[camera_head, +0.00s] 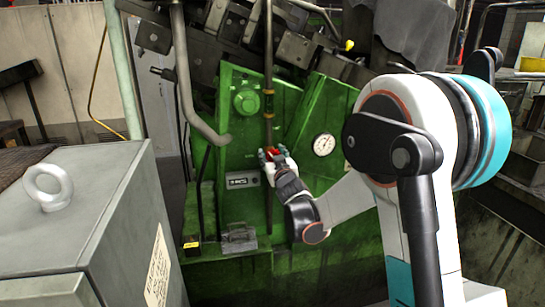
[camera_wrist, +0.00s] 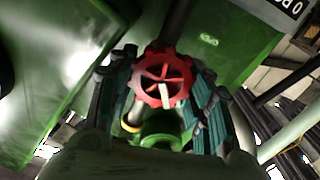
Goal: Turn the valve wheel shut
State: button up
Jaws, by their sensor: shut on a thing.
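The valve wheel (camera_wrist: 160,78) is a small red handwheel with spokes and a scalloped rim. It sits between the two fingers of my gripper (camera_wrist: 160,90) in the wrist view, with one finger at each side of its rim. In the head view the red wheel (camera_head: 272,152) shows as a small patch between the fingertips of my gripper (camera_head: 270,156), in front of the green machine (camera_head: 245,135). My gripper is shut on the wheel. A green valve body (camera_wrist: 162,128) shows below the wheel. My fingers hide parts of the rim.
A vertical pipe (camera_head: 268,70) runs down to the wheel. A round white gauge (camera_head: 324,144) is to its right, and a bent grey pipe (camera_head: 190,90) hangs to its left. A grey cabinet (camera_head: 75,205) with a lifting ring (camera_head: 48,187) fills the left foreground.

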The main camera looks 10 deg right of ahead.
dwell(0.4)
jog(key=o, duration=1.1)
jog(key=shift+a, duration=0.1)
jog(key=shift+s, duration=0.1)
jog(key=shift+s, duration=3.9)
jog(key=shift+c, duration=0.3)
